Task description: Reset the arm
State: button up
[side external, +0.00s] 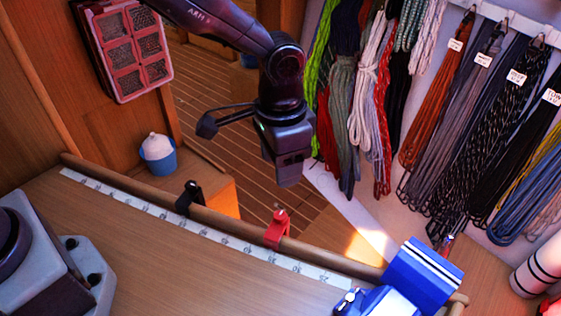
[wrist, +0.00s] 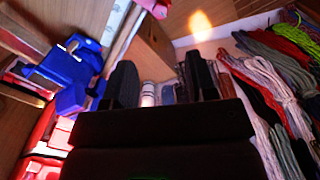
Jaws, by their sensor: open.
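My gripper (side external: 289,178) hangs in the air in the side external view, below the dark arm and beyond the wooden rail. It is left of the hanging coiled lines (side external: 355,100) and touches nothing that I can see. In the wrist view, the two dark fingers of my gripper (wrist: 162,78) stand apart with nothing held between them. Their tips are hard to make out in the side view.
A wooden bench (side external: 150,240) with a measuring strip (side external: 200,228) lies in front. A black clip (side external: 188,197) and red clip (side external: 277,230) sit on its rail. A blue object (side external: 422,275) stands at lower right. Labelled coils (side external: 510,130) hang at right.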

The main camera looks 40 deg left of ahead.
jog(key=s+a+r+n+t, duration=0.5)
jog(key=s+a+r, duration=1.3)
jog(key=s+a, duration=0.1)
jog(key=shift+s+a+t, duration=0.25)
jog(key=shift+a+t, duration=0.05)
jog(key=shift+a, duration=0.4)
